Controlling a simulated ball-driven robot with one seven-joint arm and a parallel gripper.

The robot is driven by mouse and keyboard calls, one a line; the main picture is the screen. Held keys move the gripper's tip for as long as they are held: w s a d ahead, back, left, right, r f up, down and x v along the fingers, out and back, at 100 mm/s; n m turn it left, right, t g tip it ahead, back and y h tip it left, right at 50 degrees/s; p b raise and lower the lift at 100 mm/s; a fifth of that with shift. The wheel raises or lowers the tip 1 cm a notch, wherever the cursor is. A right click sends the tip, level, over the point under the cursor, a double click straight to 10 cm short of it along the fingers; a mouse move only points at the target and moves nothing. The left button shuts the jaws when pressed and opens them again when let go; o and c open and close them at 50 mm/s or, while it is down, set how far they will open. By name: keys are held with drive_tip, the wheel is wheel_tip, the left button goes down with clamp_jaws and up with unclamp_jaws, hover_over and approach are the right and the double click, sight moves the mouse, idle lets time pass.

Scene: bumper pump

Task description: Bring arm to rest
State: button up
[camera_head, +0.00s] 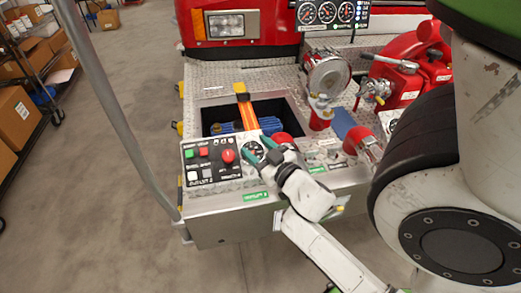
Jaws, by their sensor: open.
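My gripper (263,151) is at the end of my white arm, over the control panel (222,178) on the fire truck's bumper. Its dark green fingers are apart, beside a round gauge (254,148) on the panel. I see nothing held between them. I cannot tell whether the fingers touch the panel. The red knob (228,156) is just left of the fingers. My wrist hides the panel's right part.
An open bay (215,114) behind the panel holds an orange-handled part (246,112). Red pump fittings (320,112) and a red reel-like unit (405,65) stand at the right. Shelves with boxes (18,118) line the left. The floor (105,190) between is clear.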

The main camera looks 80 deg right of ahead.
drive_tip(key=shift+s+a+r, duration=0.2)
drive_tip(key=shift+s+a, duration=0.05)
drive_tip(key=shift+s, duration=0.1)
idle(0.5)
drive_tip(key=w+a+f+g+y, duration=0.2)
drive_tip(key=a+f+g+y, duration=0.1)
drive_tip(key=a+f, duration=0.25)
drive_tip(key=w+a+f+g+y, duration=0.3)
drive_tip(key=a+f, duration=0.2)
drive_tip(key=f, duration=0.2)
drive_tip(key=s+a+f+n+g+y, duration=0.2)
drive_tip(key=a+g+y, duration=0.1)
drive_tip(key=a, duration=0.4)
drive_tip(key=s+a+f+n+g+y, duration=0.1)
drive_tip(key=s+a+n+g+y, duration=0.1)
drive_tip(key=a, duration=0.5)
drive_tip(key=shift+s+a+f+n+g+y, duration=0.2)
drive_tip(key=shift+s+f+n+g+y, duration=0.25)
drive_tip(key=shift+n, duration=0.35)
drive_tip(key=shift+r, duration=0.1)
idle(1.8)
